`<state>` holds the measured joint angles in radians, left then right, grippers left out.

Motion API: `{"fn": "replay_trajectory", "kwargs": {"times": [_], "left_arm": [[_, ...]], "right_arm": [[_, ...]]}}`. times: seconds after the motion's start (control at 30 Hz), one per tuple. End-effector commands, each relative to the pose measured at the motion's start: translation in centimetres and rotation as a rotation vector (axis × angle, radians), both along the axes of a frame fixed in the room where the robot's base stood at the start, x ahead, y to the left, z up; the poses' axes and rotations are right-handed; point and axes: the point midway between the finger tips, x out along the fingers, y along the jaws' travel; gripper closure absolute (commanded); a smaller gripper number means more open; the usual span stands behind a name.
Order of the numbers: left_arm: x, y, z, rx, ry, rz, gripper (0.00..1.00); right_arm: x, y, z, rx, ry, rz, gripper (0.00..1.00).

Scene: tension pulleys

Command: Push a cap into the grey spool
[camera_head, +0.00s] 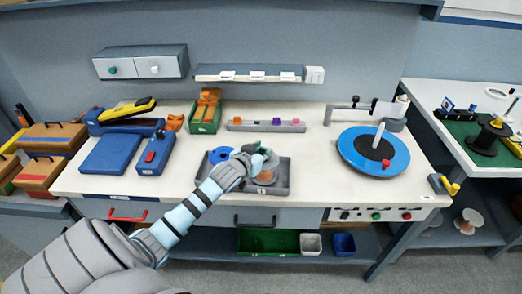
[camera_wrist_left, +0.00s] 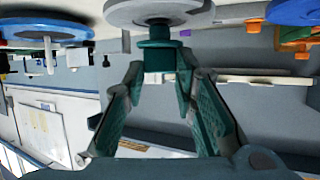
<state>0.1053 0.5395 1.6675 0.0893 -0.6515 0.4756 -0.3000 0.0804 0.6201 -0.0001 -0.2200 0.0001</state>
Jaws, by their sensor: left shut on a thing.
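The grey spool (camera_head: 266,172) with a copper-coloured winding sits in the dark grey tray (camera_head: 284,184) on the bench. Its pale round flange (camera_wrist_left: 160,8) shows at the top of the left wrist view. My left gripper (camera_head: 250,158) is at the spool, over the tray. In the left wrist view its two fingers (camera_wrist_left: 158,72) are shut on a teal cap (camera_wrist_left: 158,56), which is against or very close to the middle of the spool's flange. I cannot tell how far the cap is in. My right gripper is not in view.
A blue spool (camera_head: 221,154) is in the left of the tray, close to my gripper. Behind stand a strip with small coloured parts (camera_head: 266,125) and a green bin (camera_head: 205,117). A blue turntable (camera_head: 376,151) is on the right. The bench between tray and turntable is clear.

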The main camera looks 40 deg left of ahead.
Motion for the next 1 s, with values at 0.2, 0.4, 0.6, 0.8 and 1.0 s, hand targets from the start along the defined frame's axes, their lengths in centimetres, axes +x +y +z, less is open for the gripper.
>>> {"fn": "replay_trajectory", "kwargs": {"times": [0.2, 0.4, 0.6, 0.8, 1.0], "left_arm": [[0.0, 0.0, -0.9, 0.000, 0.000, 0.000, 0.86], [0.0, 0.0, -1.7, 0.000, 0.001, 0.000, 0.86], [0.0, -0.1, -2.3, 0.000, 0.001, 0.000, 0.86], [0.0, -0.1, -2.3, -0.002, 0.004, 0.000, 0.86], [-0.1, 0.0, -2.6, -0.003, 0.005, 0.002, 0.86]], "right_arm": [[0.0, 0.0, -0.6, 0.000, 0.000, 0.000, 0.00], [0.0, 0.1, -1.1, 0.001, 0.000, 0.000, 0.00], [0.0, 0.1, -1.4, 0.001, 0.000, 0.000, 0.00], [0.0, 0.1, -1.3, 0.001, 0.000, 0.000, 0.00], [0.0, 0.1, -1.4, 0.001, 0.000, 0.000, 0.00]]}}
